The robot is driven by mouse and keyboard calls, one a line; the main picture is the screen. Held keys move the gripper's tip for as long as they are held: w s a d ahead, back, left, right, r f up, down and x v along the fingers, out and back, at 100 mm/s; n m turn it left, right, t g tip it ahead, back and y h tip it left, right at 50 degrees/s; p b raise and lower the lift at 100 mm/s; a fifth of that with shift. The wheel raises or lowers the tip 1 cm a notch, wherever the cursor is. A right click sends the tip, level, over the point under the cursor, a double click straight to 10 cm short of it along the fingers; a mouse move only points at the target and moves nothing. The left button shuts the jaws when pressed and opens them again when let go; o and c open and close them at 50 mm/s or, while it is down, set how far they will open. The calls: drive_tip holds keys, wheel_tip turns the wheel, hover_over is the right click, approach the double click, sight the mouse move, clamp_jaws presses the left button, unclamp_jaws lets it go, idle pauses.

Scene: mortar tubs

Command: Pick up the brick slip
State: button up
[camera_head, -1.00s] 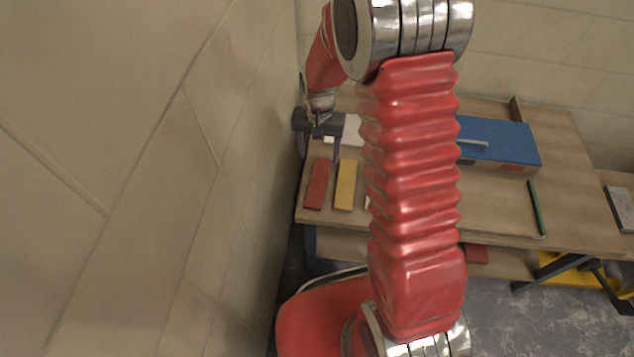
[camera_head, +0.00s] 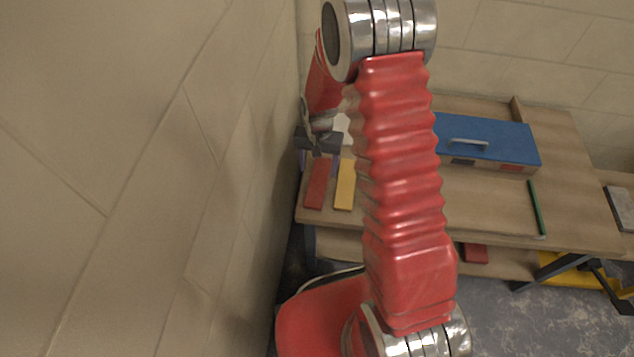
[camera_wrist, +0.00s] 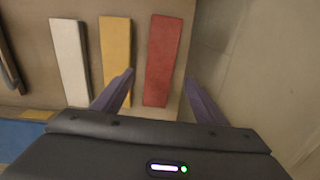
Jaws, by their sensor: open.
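Three flat brick slips lie side by side on the wooden bench. The red slip (camera_head: 317,186) is nearest the wall, with the yellow slip (camera_head: 344,186) beside it. In the wrist view the red slip (camera_wrist: 162,58) shows between my fingers, the yellow slip (camera_wrist: 115,50) is left of it, and a white slip (camera_wrist: 70,60) is further left. My arm hides the white slip in the head view. My gripper (camera_head: 318,167) is open and empty, at the far end of the red slip; it also shows in the wrist view (camera_wrist: 158,76). Its height above the slip is unclear.
A blue-lidded box (camera_head: 490,138) with a handle stands at the back of the bench. A green stick (camera_head: 537,208) lies to the right. The wall (camera_head: 225,190) rises close to the left of my gripper. A red block (camera_head: 475,252) lies below the bench top.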

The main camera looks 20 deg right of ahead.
sight(318, 180)
drive_tip(key=shift+f, duration=0.85)
drive_tip(key=shift+f, duration=0.1)
drive_tip(key=shift+w+f, duration=0.15)
drive_tip(key=shift+f, duration=2.35)
drive_tip(key=shift+c, duration=0.6)
drive_tip(key=c, duration=1.3)
